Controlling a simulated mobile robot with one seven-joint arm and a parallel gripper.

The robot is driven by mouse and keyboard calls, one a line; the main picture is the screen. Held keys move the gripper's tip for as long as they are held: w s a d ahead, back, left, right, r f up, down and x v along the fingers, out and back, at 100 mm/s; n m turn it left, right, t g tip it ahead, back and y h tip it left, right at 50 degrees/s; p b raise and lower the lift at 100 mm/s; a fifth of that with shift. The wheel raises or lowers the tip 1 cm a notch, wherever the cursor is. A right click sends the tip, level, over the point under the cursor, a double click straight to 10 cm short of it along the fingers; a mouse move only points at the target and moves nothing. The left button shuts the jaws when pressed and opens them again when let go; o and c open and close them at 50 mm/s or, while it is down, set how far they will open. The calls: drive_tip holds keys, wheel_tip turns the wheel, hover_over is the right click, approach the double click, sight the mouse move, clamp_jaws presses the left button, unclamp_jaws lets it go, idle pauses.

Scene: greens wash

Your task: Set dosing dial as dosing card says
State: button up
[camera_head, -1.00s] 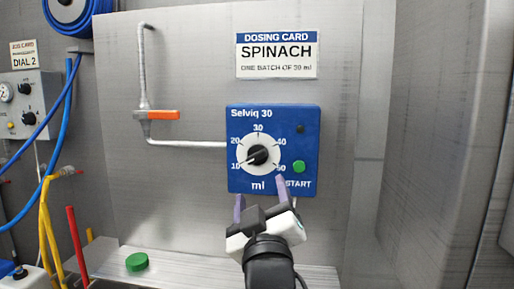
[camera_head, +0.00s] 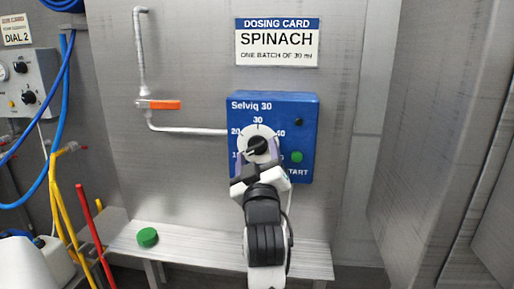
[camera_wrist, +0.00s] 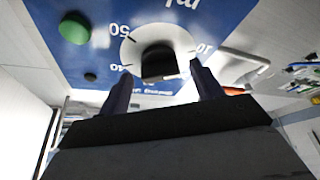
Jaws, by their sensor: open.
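The dosing card (camera_head: 277,42) on the wall reads SPINACH, ONE BATCH OF 30 ml. Below it is the blue Selviq 30 dosing box (camera_head: 300,108) with a white scale in ml. Its black dosing dial (camera_head: 257,146) has a light pointer line aimed to the lower left, near 10. My gripper (camera_head: 258,157) is open in front of the dial, its fingers to either side of the knob. In the wrist view the dial (camera_wrist: 158,62) lies just beyond and between the open fingertips (camera_wrist: 163,86). I cannot tell whether they touch it.
A green START button (camera_head: 297,157) is right of the dial, with a small dark spot above it. A pipe with an orange valve handle (camera_head: 164,104) runs to the box from the left. A bench (camera_head: 215,252) below carries a green round object (camera_head: 147,237). Hoses hang at left.

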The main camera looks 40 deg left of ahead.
drive_tip(key=shift+w+a+r, duration=0.15)
drive_tip(key=shift+w+a, duration=0.15)
drive_tip(key=shift+w, duration=0.05)
drive_tip(key=shift+c, duration=0.2)
drive_tip(key=c, duration=0.9)
drive_tip(key=shift+c, duration=0.2)
